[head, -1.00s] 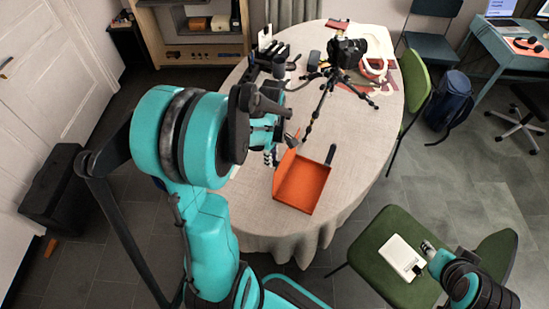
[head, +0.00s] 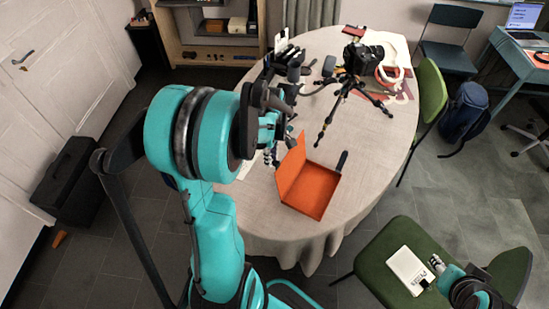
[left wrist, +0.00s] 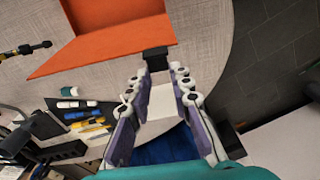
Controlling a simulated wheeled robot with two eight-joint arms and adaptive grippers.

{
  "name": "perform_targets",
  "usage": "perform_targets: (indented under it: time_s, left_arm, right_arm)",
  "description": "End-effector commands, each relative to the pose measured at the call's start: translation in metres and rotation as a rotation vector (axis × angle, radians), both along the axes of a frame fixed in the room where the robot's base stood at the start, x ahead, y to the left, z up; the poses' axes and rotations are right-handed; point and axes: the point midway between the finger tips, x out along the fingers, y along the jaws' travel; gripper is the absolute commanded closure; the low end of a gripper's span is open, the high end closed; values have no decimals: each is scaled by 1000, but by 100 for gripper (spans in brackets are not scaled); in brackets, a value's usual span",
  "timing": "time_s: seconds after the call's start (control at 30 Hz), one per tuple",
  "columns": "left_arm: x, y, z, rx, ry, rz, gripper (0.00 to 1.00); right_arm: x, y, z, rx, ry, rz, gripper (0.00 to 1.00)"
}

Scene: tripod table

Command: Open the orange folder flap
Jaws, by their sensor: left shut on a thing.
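The orange folder (head: 312,192) lies on the round table with its flap (head: 291,166) raised at a tilt along the left side. The flap also shows in the left wrist view (left wrist: 105,50). My left gripper (head: 270,152) is at the flap's outer side, partly hidden by my arm. In the left wrist view its fingertips (left wrist: 160,72) are on either side of a dark piece (left wrist: 155,58) at the flap's edge, and it appears shut on the flap there. My right gripper (head: 436,263) is at the lower right, too small to read.
A camera on a tripod (head: 350,85) stands behind the folder, its legs spread. A dark slim object (head: 342,160) lies at the folder's right. A green chair (head: 382,245) holds a white object (head: 408,270).

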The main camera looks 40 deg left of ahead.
Motion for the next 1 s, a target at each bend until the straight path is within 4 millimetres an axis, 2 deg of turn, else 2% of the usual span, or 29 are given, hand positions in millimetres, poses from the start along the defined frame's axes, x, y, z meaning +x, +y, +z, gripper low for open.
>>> perform_targets:
  time_s: [0.7,0.93,1.0]
  left_arm:
    - [-4,26,-11,0,0,0,85]
    - [-5,27,-10,0,0,0,85]
    - [-5,27,-10,0,0,0,64]
  right_arm:
    - [0,0,-11,0,0,0,60]
    - [0,0,-10,0,0,0,60]
    - [0,0,-10,0,0,0,60]
